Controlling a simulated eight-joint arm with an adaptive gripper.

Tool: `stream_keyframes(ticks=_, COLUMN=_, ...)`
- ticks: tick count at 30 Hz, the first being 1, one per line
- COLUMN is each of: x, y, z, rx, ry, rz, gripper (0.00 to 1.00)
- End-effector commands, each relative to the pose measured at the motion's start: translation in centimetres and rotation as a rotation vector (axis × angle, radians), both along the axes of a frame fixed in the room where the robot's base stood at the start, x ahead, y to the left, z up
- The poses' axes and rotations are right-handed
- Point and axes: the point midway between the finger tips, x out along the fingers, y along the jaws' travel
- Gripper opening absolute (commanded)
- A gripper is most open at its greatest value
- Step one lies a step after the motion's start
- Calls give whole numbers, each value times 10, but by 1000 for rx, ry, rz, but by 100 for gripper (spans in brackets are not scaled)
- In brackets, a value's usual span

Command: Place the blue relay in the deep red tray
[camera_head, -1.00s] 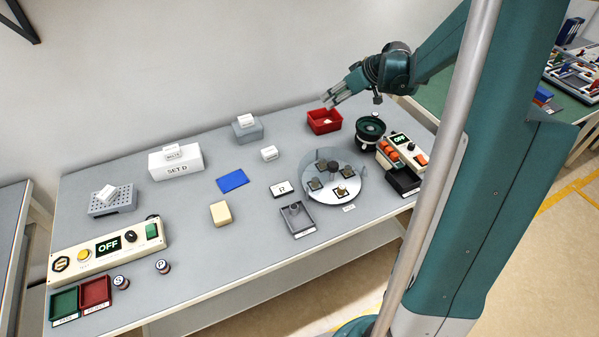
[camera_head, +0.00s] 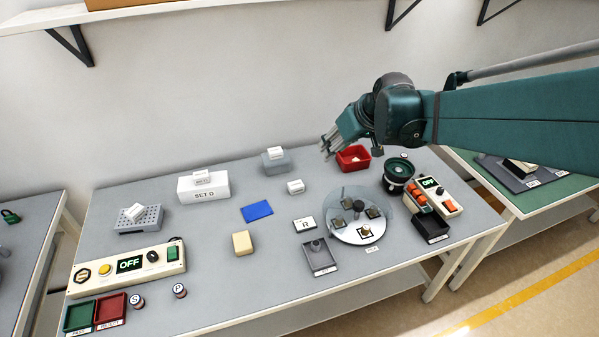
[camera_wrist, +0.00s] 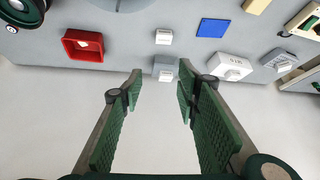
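My gripper (camera_head: 329,146) is high above the back of the table, left of the deep red tray. In the wrist view its fingers are wide apart with nothing between them (camera_wrist: 160,76). The deep red tray (camera_head: 349,165) stands at the back right with a small whitish thing inside; it also shows at upper left in the wrist view (camera_wrist: 84,57). A flat blue rectangle (camera_head: 257,211) lies mid-table, also in the wrist view (camera_wrist: 212,28). I cannot tell whether it is the relay; no other blue part shows on this table.
A shallow red tray (camera_head: 110,310) and a green one (camera_head: 79,318) sit front left. A round glass-covered plate (camera_head: 358,228), a dark bowl feeder (camera_head: 398,171) and a control box (camera_head: 437,197) crowd the right.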

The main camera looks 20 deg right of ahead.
Motion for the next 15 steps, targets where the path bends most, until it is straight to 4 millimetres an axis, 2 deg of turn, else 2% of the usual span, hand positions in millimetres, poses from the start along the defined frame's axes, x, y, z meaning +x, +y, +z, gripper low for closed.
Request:
stream_keyframes(ticks=3, x=-21, y=19, z=5, rx=-5, ry=7, rz=-13, gripper=32)
stream_keyframes(ticks=15, x=-86, y=67, z=14, rx=-24, ry=12, rz=-70, gripper=32)
